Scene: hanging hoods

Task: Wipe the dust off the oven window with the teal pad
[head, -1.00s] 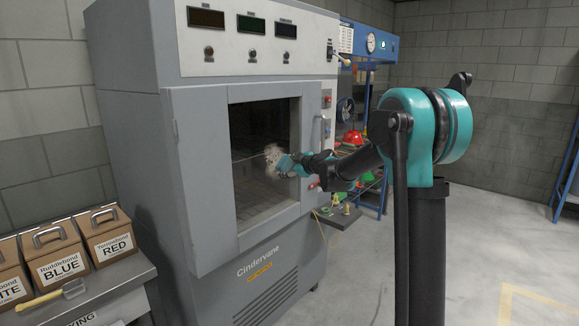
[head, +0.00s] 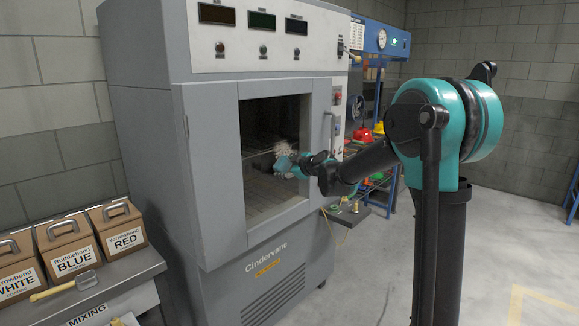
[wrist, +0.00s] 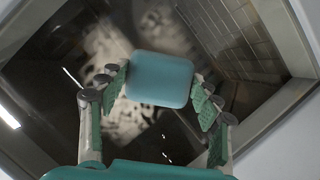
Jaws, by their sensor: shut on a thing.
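The oven window (head: 262,185) is dark glass in the door of the grey oven (head: 155,150). A pale, patchy dust smear (head: 287,149) shows on the glass by the pad in the head view; in the wrist view the dust (wrist: 120,115) lies as speckled blotches behind and left of the pad. My gripper (head: 300,164) is at the right part of the window. In the wrist view my gripper (wrist: 160,90) is shut on the teal pad (wrist: 160,78), which also shows in the head view (head: 283,165). The pad is at the glass; contact cannot be told.
The oven door's handle (head: 334,128) is just right of the window. Labelled boxes (head: 70,250) and a brush (head: 65,287) sit on a bench at lower left. A blue rack (head: 385,45) stands behind the oven.

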